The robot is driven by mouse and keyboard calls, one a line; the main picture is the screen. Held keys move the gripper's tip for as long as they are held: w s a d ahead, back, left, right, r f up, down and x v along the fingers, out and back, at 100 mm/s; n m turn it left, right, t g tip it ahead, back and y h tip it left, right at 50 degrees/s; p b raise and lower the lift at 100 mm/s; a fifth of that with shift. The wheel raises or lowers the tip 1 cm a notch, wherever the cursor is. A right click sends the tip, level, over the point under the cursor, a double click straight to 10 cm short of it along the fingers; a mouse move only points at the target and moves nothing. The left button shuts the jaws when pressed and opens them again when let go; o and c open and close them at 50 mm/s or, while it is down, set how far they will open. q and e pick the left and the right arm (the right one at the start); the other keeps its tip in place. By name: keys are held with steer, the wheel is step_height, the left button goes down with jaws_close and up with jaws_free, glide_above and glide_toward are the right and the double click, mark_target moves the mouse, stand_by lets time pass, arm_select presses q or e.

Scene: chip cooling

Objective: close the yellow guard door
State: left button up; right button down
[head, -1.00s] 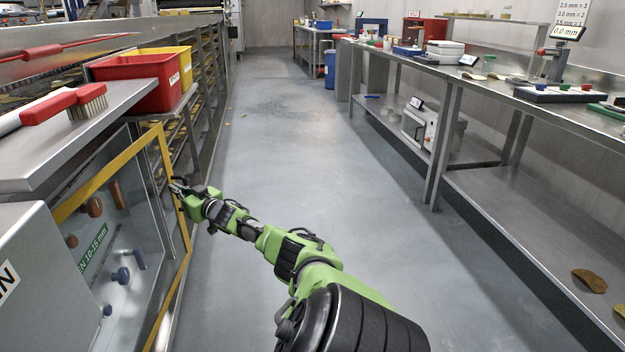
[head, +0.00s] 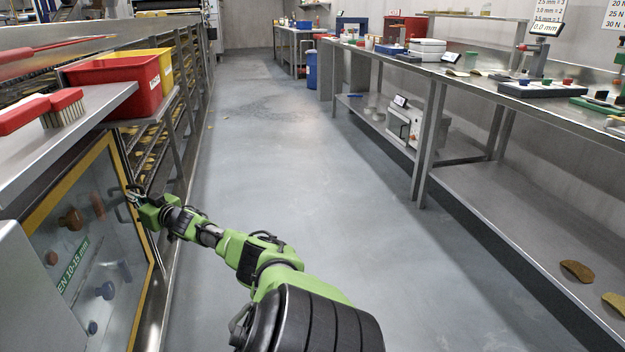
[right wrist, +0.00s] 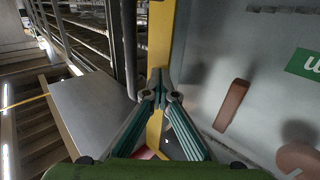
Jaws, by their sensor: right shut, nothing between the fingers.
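The guard door has a yellow frame (head: 143,232) around a clear panel (head: 75,240) and hangs at the front of the steel machine on the left. Its free upright edge faces the aisle. Whether a gap is left at that edge is hard to tell. My right gripper (head: 134,194) is shut and empty at this edge, about halfway up. In the right wrist view the fingertips (right wrist: 158,82) meet in front of the yellow frame strip (right wrist: 160,45); whether they touch it is unclear. The clear panel (right wrist: 225,60) shows right of them. My left gripper is not in view.
Above the door, a steel counter (head: 95,115) carries a brush (head: 66,107). A red bin (head: 115,85) and a yellow bin stand behind it. Racks of chips line the machine beyond. The aisle floor (head: 265,150) is clear. A steel workbench (head: 470,82) runs along the right.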

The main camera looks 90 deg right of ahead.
steer(key=shift+w+a+r, duration=0.25)
steer(key=shift+a+r, duration=0.1)
steer(key=shift+a, duration=0.05)
steer(key=v, duration=1.2)
steer(key=shift+s+d+f, duration=0.25)
steer(key=shift+d+f, duration=0.05)
steer(key=shift+d, duration=0.05)
